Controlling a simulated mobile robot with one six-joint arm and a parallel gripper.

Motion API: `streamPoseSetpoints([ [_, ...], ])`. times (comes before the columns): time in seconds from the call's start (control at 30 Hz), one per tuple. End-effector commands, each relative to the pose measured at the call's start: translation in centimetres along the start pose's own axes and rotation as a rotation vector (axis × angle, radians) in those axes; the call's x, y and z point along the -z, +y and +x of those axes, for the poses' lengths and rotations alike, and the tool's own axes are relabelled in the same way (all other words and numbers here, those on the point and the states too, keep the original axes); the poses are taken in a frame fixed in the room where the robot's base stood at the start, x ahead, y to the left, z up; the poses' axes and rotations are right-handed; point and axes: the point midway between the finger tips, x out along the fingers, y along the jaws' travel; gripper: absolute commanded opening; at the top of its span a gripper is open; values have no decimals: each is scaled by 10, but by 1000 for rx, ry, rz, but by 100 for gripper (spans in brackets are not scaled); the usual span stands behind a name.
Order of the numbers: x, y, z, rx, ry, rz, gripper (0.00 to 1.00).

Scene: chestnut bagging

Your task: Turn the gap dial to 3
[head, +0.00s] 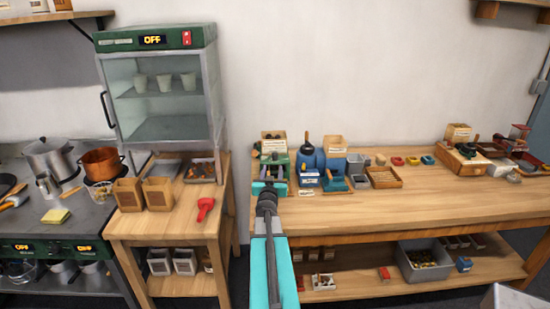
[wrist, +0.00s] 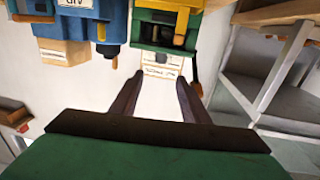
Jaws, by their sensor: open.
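I cannot make out the gap dial or its numbers in either view. A green machine with yellow parts (wrist: 186,50) is at the top middle of the wrist view, with a white label card below it in the picture. The green machine (head: 268,147) also stands on the wooden bench in the head view, partly hidden behind my arm. My gripper (wrist: 160,78) is open, with nothing seen between its fingers, and its tips point toward the green machine and the card. In the head view my gripper (head: 268,188) is small, in front of the machine.
A blue machine (head: 307,161) stands right of the green one. Small trays and boxes (head: 384,178) lie further right on the bench. A glass cabinet (head: 160,90) and a red-handled tool (head: 205,207) are to the left. The bench's front middle is clear.

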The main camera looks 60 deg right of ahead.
Motion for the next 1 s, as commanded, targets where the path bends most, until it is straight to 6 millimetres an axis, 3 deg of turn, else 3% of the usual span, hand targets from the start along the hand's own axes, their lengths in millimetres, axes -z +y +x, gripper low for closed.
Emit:
streamPoseSetpoints([
  [1.0,1,2,85,-2,0,0,42],
])
